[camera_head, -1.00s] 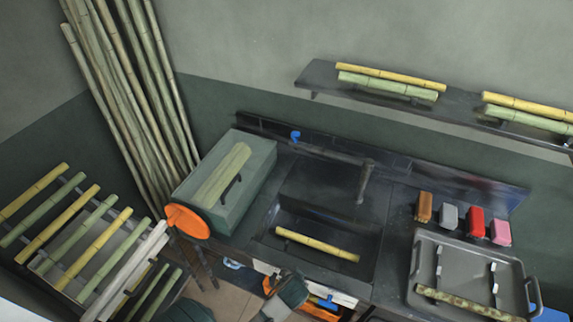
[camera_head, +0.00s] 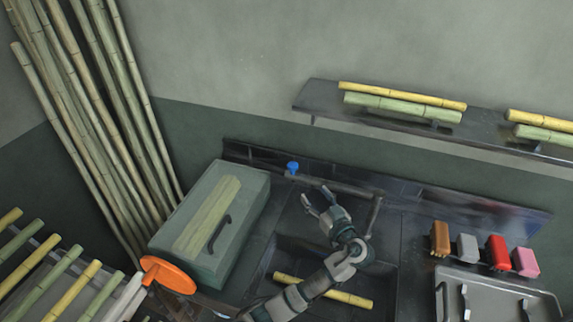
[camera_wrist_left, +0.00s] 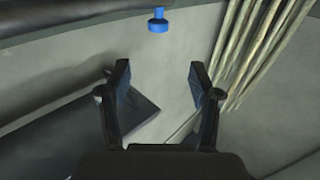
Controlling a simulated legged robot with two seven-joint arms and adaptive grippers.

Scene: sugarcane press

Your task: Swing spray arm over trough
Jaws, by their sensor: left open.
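The spray arm (camera_head: 345,186) is a dark pipe. It runs right from near a blue knob (camera_head: 292,167) at the back wall, and its end bends down toward the front. The trough (camera_head: 385,280) is a dark basin in the counter with a yellow cane (camera_head: 345,298) in it. My left gripper (camera_head: 317,199) is open and empty, just in front of the pipe, left of its bent end. My left forearm hides part of the trough and cane. In the left wrist view the open fingers (camera_wrist_left: 160,78) show with nothing between them, below the blue knob (camera_wrist_left: 158,22). My right gripper is out of view.
A green-grey box (camera_head: 250,220) with an orange disc (camera_head: 168,275) stands left of the trough. Several coloured blocks (camera_head: 497,252) and a grey tray (camera_head: 450,300) are at the right. A shelf (camera_head: 320,97) with canes hangs above. Tall canes (camera_head: 100,120) lean at the left.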

